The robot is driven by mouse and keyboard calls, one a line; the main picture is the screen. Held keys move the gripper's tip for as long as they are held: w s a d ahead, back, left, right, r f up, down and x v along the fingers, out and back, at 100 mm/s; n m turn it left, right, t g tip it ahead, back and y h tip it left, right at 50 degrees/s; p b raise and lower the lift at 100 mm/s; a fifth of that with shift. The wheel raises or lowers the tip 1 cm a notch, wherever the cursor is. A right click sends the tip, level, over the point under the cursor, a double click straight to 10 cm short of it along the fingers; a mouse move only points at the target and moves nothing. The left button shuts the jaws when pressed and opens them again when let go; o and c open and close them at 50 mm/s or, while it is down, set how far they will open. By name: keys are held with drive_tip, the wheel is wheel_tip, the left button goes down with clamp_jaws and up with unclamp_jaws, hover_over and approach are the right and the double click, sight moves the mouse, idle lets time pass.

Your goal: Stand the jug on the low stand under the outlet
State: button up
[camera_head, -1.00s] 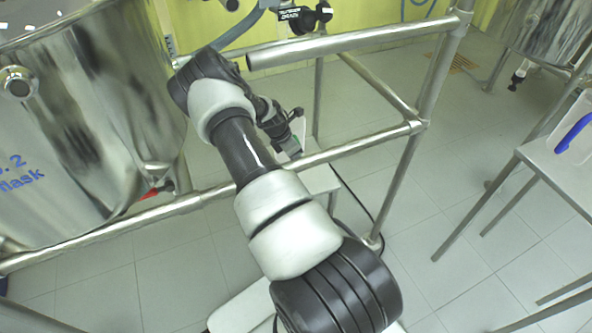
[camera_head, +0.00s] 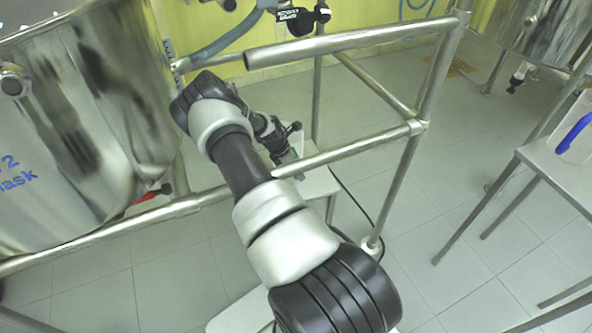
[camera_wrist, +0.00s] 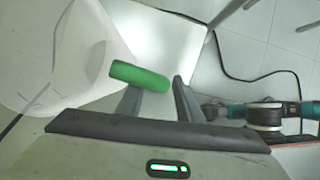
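The jug (camera_wrist: 72,58) is translucent white with a green handle (camera_wrist: 138,75), at the left of the wrist view. In the head view, my gripper (camera_head: 288,150) is small, beyond the lower frame rail. The low stand (camera_head: 320,183) is a pale square top under it; it also shows in the wrist view (camera_wrist: 170,35), with the jug over its left part. Whether the jug's base touches the stand is hidden. A black valve (camera_head: 301,18) with a tag, possibly the outlet, is above.
A metal frame rail (camera_head: 350,43) and a lower rail (camera_head: 345,153) cross near my arm. A steel vessel (camera_head: 90,120) fills the left. A teal and black fitting (camera_wrist: 262,112) lies right of my fingers. A table with a blue-handled jug (camera_head: 577,130) stands at right.

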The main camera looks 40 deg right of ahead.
drive_tip(key=p+v, duration=0.3)
drive_tip(key=v, duration=0.9)
drive_tip(key=shift+r, duration=0.2)
idle(1.0)
